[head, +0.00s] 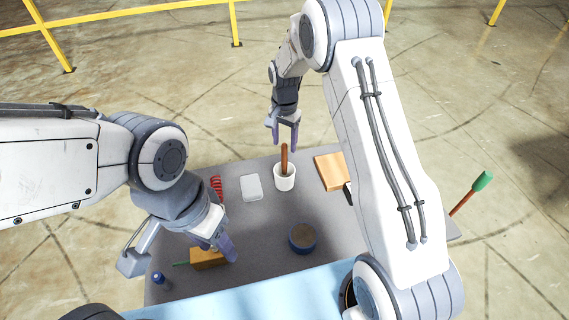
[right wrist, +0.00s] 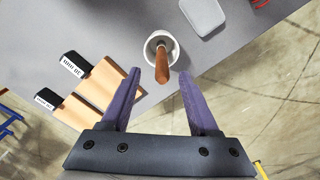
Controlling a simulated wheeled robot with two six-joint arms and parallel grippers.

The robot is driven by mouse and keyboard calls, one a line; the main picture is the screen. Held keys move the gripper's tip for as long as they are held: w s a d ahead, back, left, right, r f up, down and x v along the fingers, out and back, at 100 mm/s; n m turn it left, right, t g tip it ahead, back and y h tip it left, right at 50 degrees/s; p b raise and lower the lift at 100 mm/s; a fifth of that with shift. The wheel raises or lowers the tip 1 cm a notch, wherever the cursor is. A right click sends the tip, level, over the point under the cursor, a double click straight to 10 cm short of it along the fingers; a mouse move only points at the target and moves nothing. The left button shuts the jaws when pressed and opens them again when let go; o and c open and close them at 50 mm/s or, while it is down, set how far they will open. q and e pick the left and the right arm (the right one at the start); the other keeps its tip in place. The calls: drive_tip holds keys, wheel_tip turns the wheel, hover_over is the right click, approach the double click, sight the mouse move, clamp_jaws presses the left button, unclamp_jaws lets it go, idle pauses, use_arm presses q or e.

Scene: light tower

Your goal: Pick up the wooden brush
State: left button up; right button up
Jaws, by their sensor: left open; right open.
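A brown wooden handle (head: 284,158), which looks like the wooden brush, stands nearly upright in a white cup (head: 284,183) on the grey table. Its lower end is hidden inside the cup. In the right wrist view the handle (right wrist: 162,66) rises from the cup (right wrist: 151,45) and lies between the lines of my fingers. My right gripper (head: 284,136) is open and empty, just above and behind the handle's top; in its own view its fingertips (right wrist: 159,76) stand either side of the handle, without visible contact. My left gripper (head: 217,245) is open over the front left of the table.
A wooden block (head: 208,259) lies by my left gripper. A white pad (head: 252,188) and red coil (head: 216,188) lie left of the cup. Wooden pieces (head: 331,171) lie to its right. A round blue-rimmed container (head: 302,238) stands in front. A green-headed tool (head: 478,186) sticks out right.

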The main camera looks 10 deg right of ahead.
sight(284, 153)
drive_tip(key=f, duration=0.2)
drive_tip(key=f+p, duration=0.1)
drive_tip(key=f, duration=0.1)
drive_tip(key=f+p, duration=0.1)
drive_tip(key=f, duration=0.1)
drive_tip(key=shift+w, duration=0.25)
clamp_jaws()
